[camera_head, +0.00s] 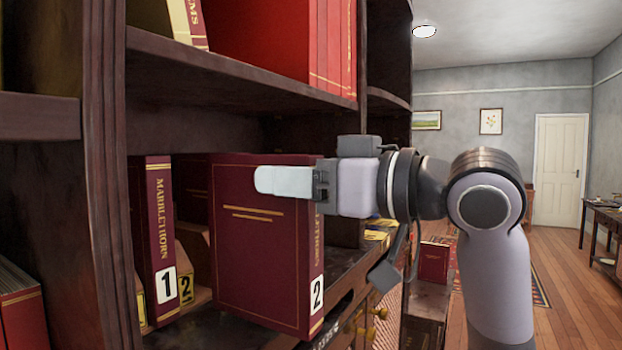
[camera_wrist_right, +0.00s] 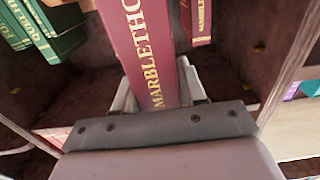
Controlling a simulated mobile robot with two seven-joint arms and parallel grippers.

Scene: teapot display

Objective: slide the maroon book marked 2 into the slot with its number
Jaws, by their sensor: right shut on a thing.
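The maroon book marked 2 (camera_head: 262,250) is upright at the front of the shelf, its cover facing me and its spine with the white 2 label at the right. My right gripper (camera_head: 288,182) is shut on its upper part, one pale finger across the cover. In the right wrist view, the book's spine (camera_wrist_right: 150,50) rises between the fingers (camera_wrist_right: 158,92). A wooden divider with a yellow 2 label (camera_head: 186,287) marks a slot just left of the held book. The book partly hides the slot's inside. My left gripper is not in view.
The maroon book marked 1 (camera_head: 160,235) stands upright left of the yellow 2 label. The shelf board above (camera_head: 240,68) holds red books (camera_head: 330,45). A dark upright (camera_head: 100,150) bounds the left side. Another maroon book (camera_head: 433,263) stands lower right.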

